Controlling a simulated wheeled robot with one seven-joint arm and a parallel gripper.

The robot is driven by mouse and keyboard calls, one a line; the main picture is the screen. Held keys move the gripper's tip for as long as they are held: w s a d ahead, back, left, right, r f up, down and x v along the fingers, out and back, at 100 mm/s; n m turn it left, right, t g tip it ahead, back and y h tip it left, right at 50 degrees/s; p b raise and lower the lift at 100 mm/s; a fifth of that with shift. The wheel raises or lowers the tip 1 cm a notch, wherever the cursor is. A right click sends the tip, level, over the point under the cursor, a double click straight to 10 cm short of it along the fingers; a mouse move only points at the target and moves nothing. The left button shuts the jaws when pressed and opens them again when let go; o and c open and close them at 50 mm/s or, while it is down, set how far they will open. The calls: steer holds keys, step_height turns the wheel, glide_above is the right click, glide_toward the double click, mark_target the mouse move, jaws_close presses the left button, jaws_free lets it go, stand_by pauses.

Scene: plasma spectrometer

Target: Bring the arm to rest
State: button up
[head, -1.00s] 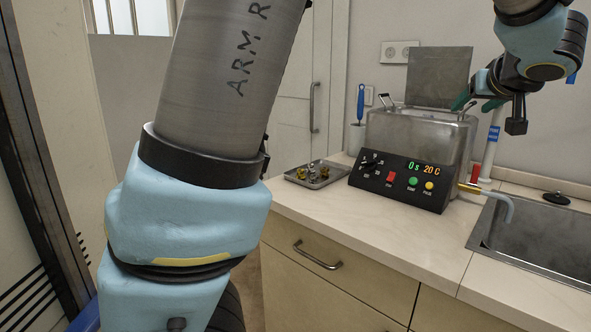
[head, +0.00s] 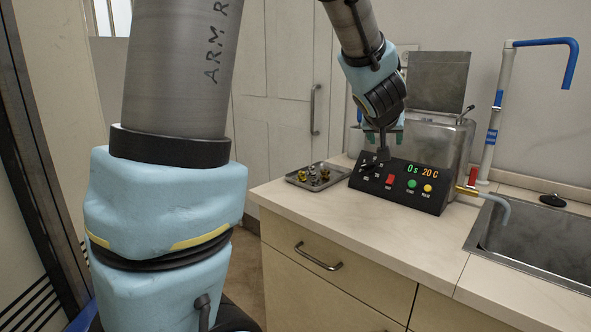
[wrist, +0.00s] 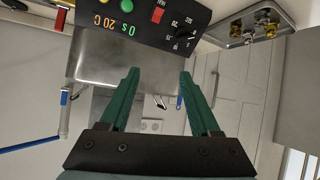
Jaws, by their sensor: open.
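My gripper (wrist: 160,85) shows in the wrist view with its two green fingers spread apart and nothing between them. In the head view my gripper (head: 391,138) hangs from the arm in front of the metal bath (head: 440,143), above and behind the left part of the black control panel (head: 402,187). Its fingertips are partly hidden by the wrist there. The panel reads 0 s and 20 C and has red, green and yellow buttons and a dial. The bath's lid (head: 440,80) stands raised.
A metal tray (head: 331,185) with several small metal parts sits on the counter (head: 330,215) left of the panel. A sink (head: 535,245) and a white-and-blue tap (head: 492,135) are on the right. The counter front is clear.

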steer(key=s+a+f+n+g+y, duration=0.1)
steer(key=s+a+f+g, duration=0.2)
steer(key=a, duration=0.6)
steer(key=s+a+f+g+y+p, duration=0.1)
steer(key=s+a+f+g+y, duration=0.1)
steer(key=s+a+f, duration=0.5)
steer(key=s+a+f+n+g+y, duration=0.1)
steer(key=s+a+f+g, duration=0.2)
steer(key=a, duration=0.9)
steer(key=s+f, duration=0.2)
steer(key=s, duration=0.2)
steer(key=shift+s+f+n+g, duration=0.2)
steer(key=shift+s+n+g, duration=0.1)
steer(key=shift+g, duration=0.1)
steer(key=shift+w, duration=0.1)
